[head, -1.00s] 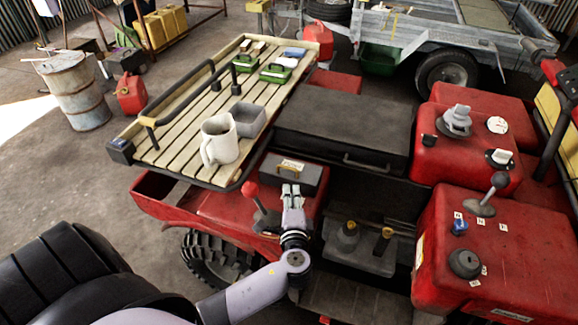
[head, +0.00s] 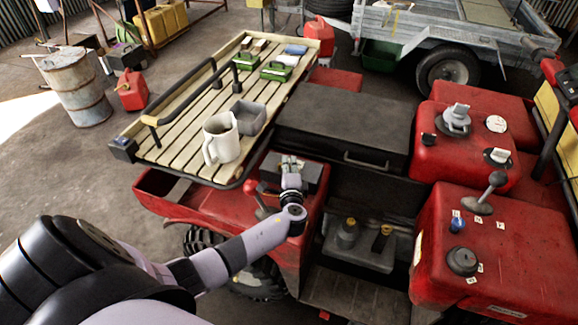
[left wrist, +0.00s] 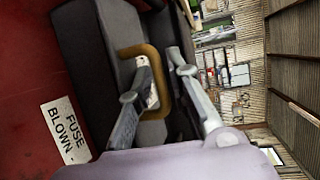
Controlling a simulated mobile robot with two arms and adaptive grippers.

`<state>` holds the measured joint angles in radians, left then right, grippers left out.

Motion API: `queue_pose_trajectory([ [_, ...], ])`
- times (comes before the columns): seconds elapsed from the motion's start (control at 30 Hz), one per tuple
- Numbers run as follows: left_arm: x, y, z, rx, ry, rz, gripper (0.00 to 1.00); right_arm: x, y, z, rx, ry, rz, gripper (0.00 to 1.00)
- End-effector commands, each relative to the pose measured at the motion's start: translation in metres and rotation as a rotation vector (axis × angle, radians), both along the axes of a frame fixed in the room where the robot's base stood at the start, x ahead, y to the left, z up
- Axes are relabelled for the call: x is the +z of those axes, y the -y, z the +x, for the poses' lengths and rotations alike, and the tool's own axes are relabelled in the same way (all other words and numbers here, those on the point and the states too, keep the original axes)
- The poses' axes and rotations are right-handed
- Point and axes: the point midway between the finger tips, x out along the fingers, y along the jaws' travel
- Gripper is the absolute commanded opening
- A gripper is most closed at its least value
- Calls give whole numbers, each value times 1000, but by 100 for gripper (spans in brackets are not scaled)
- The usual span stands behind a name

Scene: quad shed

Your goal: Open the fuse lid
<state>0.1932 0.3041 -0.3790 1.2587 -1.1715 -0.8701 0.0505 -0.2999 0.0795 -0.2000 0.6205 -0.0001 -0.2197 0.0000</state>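The fuse lid (head: 315,173) is a dark grey box cover on the red fender, partly hidden by my left gripper (head: 291,162). In the left wrist view the lid (left wrist: 88,45) fills the left middle and looks closed. Its brass loop handle (left wrist: 137,49) stands up from it. My left gripper (left wrist: 158,60) is open, with one finger on each side of the handle's long bar. I cannot tell whether the fingers touch it. My right gripper is not in view.
A "FUSE BLOWN" label (left wrist: 66,132) lies beside the lid. A red-knobbed lever (head: 256,188) stands close to my left wrist. The slatted rack (head: 180,150), with a cream jug (head: 221,138) and a grey tub (head: 248,117), is just behind. The black seat (head: 340,122) is to the right.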

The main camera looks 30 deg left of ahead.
Motion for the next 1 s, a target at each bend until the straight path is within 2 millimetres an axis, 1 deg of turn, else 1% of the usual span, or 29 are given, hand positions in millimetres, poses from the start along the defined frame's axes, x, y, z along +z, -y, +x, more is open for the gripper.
queue_pose_trajectory([
  [0.07,0,0,0,0,0,0,17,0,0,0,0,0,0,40],
  [0.3,0,0,0,0,0,0,1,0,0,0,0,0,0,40],
  [0.33,0,0,0,0,0,0,0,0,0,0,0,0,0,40],
  [1.0,-1,0,-1,0,-1,-2,0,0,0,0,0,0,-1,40],
])
